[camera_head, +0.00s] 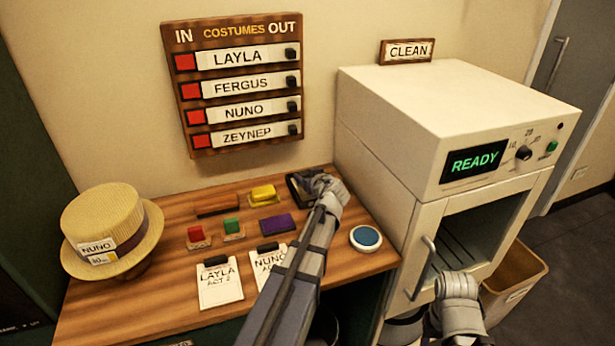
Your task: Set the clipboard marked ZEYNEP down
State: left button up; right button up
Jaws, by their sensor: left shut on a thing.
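My left gripper (318,184) is at the back right of the wooden table (130,310), shut on a dark, flat thing (302,190). No name can be read on it, so I cannot tell whether it is the clipboard marked ZEYNEP, nor whether it touches the table. Two clipboards lie at the table's front: one marked LAYLA (220,287) and one marked NUNO (266,262), partly hidden by my left arm. The name ZEYNEP shows on the bottom row of the wall board (240,136). Part of my right arm shows at the lower right; its fingers do not show.
A straw hat (105,225) tagged NUNO stands at left. Red (196,235), green (231,228), yellow (263,194) and purple (277,224) items sit mid-table, near a round teal pad (365,238). A cream cabinet (450,120) reading READY stands right, beside a bin (515,280).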

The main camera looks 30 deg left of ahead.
pick_arm(q)
jog(key=o, duration=1.4)
jog(key=shift+r, duration=0.15)
jog(key=shift+s+d+r+p, duration=0.1)
jog(key=shift+s+r+p, duration=0.05)
jog(key=shift+r+p, duration=0.35)
jog(key=shift+s+d+r+p, duration=0.1)
jog(key=shift+r+p, duration=0.2)
jog(key=shift+p, duration=0.25)
jog(key=p+v, duration=0.3)
jog(key=v, duration=0.6)
jog(key=shift+s+d, duration=0.25)
jog(key=shift+d, duration=0.05)
jog(key=shift+s+d+r+p, duration=0.2)
jog(key=shift+s+d+p, duration=0.25)
jog(key=shift+d, duration=0.1)
